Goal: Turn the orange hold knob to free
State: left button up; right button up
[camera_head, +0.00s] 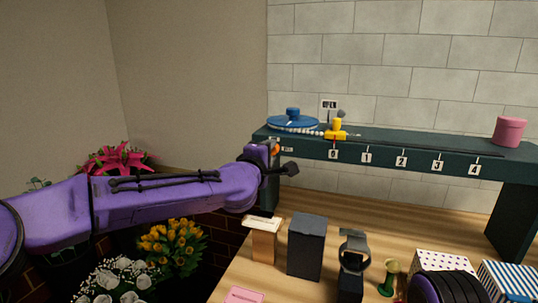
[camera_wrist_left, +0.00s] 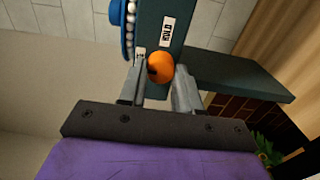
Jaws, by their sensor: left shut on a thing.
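The orange hold knob (camera_head: 275,147) is on the left end of the dark green shelf (camera_head: 420,148), partly hidden by my left gripper (camera_head: 271,155). In the left wrist view the round orange knob (camera_wrist_left: 161,67) sits between the two grey fingers of my left gripper (camera_wrist_left: 158,78), which is shut on it. A dark mark shows on the knob's left side. A white plate reading HOLD (camera_wrist_left: 167,32) is on the dark green face above the knob, and a smaller label (camera_wrist_left: 140,57) is partly hidden beside the left finger.
A blue lidded disc (camera_head: 293,122) with white beads and a yellow slider (camera_head: 336,132) near mark 0 are on the shelf. A pink pot (camera_head: 508,130) stands at its right. Boxes (camera_head: 306,248) and a watch stand (camera_head: 352,275) are below. Flowers (camera_head: 172,246) are at left.

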dwell(0.4)
pick_arm(q)
jog(key=o, duration=1)
jog(key=shift+o, duration=0.2)
jog(key=shift+a, duration=0.1)
jog(key=shift+s, duration=0.1)
jog(key=b+v, duration=0.3)
jog(key=v, duration=0.7)
jog(key=shift+s, duration=0.2)
